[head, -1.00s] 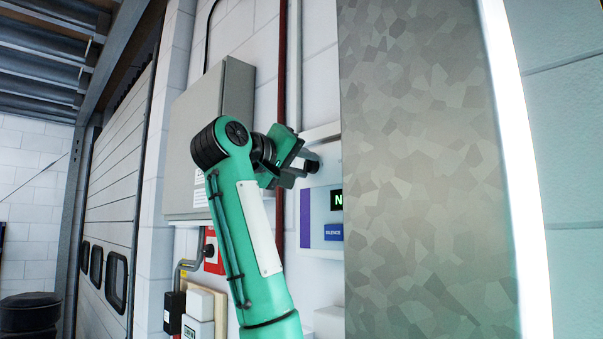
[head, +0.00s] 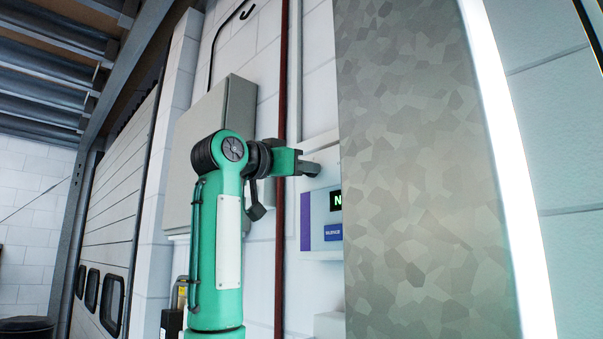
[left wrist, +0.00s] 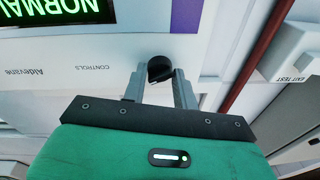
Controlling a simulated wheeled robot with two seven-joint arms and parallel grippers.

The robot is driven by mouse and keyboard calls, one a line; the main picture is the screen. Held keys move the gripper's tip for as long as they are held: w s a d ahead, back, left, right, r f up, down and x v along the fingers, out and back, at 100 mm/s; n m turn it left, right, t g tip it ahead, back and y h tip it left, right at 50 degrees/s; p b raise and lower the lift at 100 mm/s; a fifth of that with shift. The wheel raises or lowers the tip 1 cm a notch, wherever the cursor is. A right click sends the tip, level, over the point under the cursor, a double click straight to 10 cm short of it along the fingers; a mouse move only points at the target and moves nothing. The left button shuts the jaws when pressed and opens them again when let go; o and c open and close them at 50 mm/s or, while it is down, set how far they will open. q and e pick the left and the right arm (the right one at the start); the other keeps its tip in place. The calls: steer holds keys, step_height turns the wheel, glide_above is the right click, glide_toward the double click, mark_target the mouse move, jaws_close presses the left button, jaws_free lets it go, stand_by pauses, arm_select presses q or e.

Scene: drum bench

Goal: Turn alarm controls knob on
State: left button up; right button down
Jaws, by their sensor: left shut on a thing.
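The alarm panel (head: 322,222) is a pale box on the wall with a purple strip, a green-lit display and a blue SILENCE button. In the left wrist view its face (left wrist: 100,55) reads CONTROLS, upside down, beside a NORMAL display (left wrist: 55,10). The black controls knob (left wrist: 160,68) sits between the fingertips of my left gripper (left wrist: 160,78), which is shut on it. In the head view the left gripper (head: 309,169) reaches the panel's upper part; the knob is hidden there. My right gripper is in neither view.
A large grey metal slab (head: 420,170) stands right of the panel and hides part of it. A grey cabinet (head: 205,125) is on the wall behind my left arm. A dark red pipe (head: 281,240) runs vertically. An EXIT TEST box (left wrist: 295,65) shows in the wrist view.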

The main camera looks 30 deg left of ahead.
arm_select(q)
steer(key=m+h, duration=0.1)
steer(key=m, duration=0.4)
steer(key=shift+a, duration=0.1)
stand_by(0.4)
steer(key=o, duration=0.9)
steer(key=shift+o, duration=0.2)
steer(key=b+v, duration=0.6)
steer(key=v, duration=0.7)
steer(key=shift+s, duration=0.35)
